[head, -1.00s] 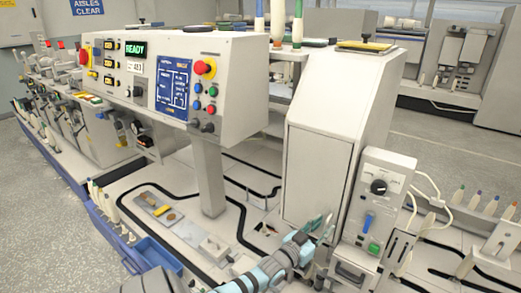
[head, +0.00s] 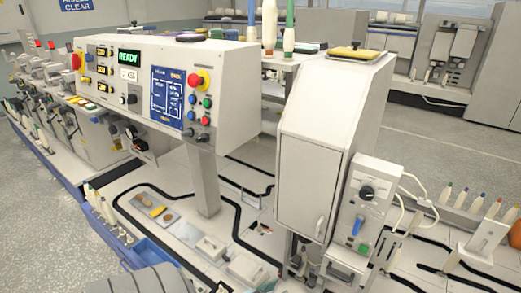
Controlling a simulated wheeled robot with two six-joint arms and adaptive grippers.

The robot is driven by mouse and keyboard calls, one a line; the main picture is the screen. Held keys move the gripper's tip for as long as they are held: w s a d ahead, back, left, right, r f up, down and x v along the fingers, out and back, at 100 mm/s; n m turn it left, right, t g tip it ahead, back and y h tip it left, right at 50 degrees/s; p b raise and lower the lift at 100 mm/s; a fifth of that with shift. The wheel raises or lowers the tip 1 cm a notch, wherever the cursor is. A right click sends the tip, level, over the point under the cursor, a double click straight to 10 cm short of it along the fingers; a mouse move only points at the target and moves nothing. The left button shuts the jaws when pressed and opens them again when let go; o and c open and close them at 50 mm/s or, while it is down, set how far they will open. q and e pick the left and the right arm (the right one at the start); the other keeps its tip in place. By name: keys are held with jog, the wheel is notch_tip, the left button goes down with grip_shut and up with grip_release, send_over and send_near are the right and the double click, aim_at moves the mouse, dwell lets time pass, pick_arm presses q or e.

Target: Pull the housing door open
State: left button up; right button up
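The white housing (head: 338,95) stands right of centre in the head view, with a sloped top. Its flat front door (head: 308,185) looks shut, flush with the housing as far as I can tell. A small upright handle (head: 320,226) is near the door's lower right corner. Nothing touches the door or the handle. Neither my left nor my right gripper shows in the head view.
A control panel (head: 228,95) reading READY stands left of the housing on a post (head: 205,180). A grey box with a knob and blue switch (head: 372,200) adjoins the housing's right side.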

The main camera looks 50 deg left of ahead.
pick_arm(q)
jog(key=s+d+f+g, duration=0.2)
jog(key=s+f+g, duration=0.1)
jog(key=s+f, duration=0.4)
jog(key=shift+s+d+f+g, duration=0.3)
jog(key=shift+f, duration=0.65)
